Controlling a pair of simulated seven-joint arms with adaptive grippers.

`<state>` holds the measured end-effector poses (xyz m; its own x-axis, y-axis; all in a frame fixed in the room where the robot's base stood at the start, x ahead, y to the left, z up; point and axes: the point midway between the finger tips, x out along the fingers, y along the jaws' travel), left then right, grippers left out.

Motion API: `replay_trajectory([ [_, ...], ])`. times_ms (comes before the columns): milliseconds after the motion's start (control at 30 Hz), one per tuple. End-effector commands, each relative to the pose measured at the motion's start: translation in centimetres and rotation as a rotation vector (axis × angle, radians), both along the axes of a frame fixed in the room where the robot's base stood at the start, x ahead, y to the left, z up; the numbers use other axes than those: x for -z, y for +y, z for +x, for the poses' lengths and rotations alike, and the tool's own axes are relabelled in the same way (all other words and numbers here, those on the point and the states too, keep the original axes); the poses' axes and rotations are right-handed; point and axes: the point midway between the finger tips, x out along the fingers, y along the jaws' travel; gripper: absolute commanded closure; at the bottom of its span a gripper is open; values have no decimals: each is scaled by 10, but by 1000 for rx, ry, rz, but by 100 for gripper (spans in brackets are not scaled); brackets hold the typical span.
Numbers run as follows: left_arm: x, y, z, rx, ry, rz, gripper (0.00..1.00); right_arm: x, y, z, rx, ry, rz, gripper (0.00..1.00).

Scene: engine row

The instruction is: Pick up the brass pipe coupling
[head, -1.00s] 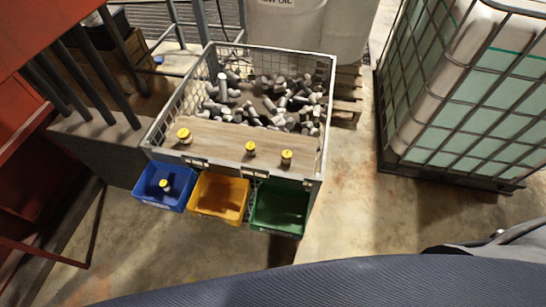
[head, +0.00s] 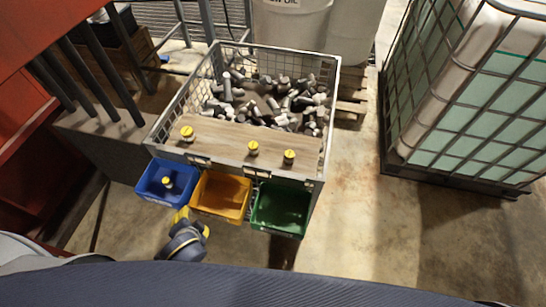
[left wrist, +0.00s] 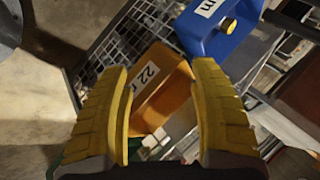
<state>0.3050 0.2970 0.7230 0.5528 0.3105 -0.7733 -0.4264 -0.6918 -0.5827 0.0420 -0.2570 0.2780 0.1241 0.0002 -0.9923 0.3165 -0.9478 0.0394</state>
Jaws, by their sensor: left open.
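Three short yellow-topped cylindrical parts stand on a wooden board (head: 222,138): a left one (head: 187,133), a middle one (head: 253,148) and a right one (head: 289,156). A fourth such part (head: 168,183) is in the blue bin (head: 150,192); its yellow top also shows in the left wrist view (left wrist: 229,25). I cannot tell which is the brass pipe coupling. My left gripper (head: 181,214), with yellow fingers, is in front of the blue and yellow bins, apart from the parts. In the left wrist view its fingers (left wrist: 163,75) are spread and empty. My right gripper is not in view.
The board lies across a mesh-sided crate (head: 334,100) holding many grey cylinders (head: 285,101). The blue, yellow (head: 222,190) and green (head: 280,208) bins hang on its front. A caged tank (head: 470,105) stands at right. The floor between is clear.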

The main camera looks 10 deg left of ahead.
Motion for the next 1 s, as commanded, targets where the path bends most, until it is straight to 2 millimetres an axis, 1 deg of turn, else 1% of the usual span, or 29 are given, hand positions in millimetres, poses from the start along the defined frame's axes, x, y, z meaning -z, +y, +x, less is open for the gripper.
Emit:
replay_trajectory([
  [33, -11, -1, 14, 33, -37, 23, 38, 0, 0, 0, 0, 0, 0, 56],
  [367, -28, -15, 77, 214, -174, 130, 38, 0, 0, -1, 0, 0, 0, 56],
  [467, -35, -21, 98, 279, -223, 173, 38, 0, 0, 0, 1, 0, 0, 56],
  [567, -46, -30, 124, 364, -288, 233, 38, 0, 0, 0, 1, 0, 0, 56],
  [667, -63, -45, 159, 485, -379, 327, 38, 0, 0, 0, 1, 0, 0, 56],
  [700, -71, -53, 175, 546, -423, 378, 38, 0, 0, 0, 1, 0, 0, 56],
  [767, -86, -66, 199, 646, -494, 467, 38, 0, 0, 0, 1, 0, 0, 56],
  [800, -95, -76, 213, 712, -541, 527, 38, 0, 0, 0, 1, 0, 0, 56],
  [900, -114, -102, 242, 873, -650, 681, 38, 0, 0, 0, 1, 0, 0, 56],
  [1000, -126, -127, 264, 1033, -750, 832, 38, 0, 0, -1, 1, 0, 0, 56],
])
